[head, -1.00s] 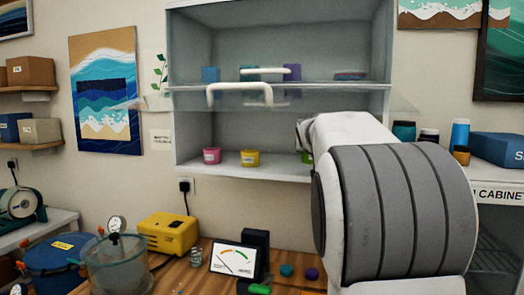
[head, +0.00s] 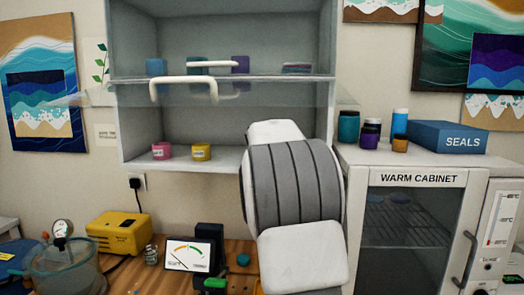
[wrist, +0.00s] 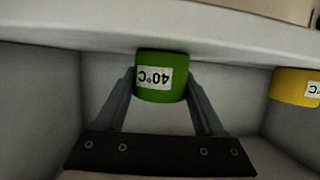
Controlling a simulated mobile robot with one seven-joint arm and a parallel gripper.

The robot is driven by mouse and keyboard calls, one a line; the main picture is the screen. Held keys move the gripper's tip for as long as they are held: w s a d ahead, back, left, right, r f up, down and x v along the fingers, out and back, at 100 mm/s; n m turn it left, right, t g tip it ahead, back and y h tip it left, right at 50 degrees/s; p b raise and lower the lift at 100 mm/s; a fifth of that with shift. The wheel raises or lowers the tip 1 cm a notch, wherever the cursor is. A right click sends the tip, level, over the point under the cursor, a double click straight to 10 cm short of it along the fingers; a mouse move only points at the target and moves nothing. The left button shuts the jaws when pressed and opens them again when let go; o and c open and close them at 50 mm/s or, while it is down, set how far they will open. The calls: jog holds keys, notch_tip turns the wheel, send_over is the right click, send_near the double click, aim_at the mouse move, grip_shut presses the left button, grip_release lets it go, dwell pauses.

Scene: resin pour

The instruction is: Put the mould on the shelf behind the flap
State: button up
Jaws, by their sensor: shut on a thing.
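A green mould (wrist: 161,77) with an upside-down "40°C" label shows in the wrist view. My gripper (wrist: 160,88) is shut on it, one finger on each side. The mould is at the pale lower shelf board; I cannot tell whether it rests on it or hangs just clear. In the head view my arm hides the gripper and mould at the right end of the lower shelf (head: 140,164). The clear flap (head: 285,96) sticks out level above the lower compartment, with a white handle (head: 183,82).
A yellow pot (head: 201,152) and a pink pot (head: 161,151) stand left on the lower shelf; the yellow one shows in the wrist view (wrist: 296,87). Coloured blocks (head: 240,64) stand on the upper shelf. The warm cabinet (head: 405,225) stands right, bearing jars and a SEALS box (head: 447,137).

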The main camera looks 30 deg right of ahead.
jog(key=shift+f, duration=0.2)
jog(key=o, duration=1.4)
jog(key=shift+r, duration=0.1)
jog(key=shift+r, duration=0.2)
jog(key=b+v, duration=0.3)
jog(key=v, duration=0.9)
jog(key=shift+s+f, duration=0.1)
jog(key=shift+f, duration=0.05)
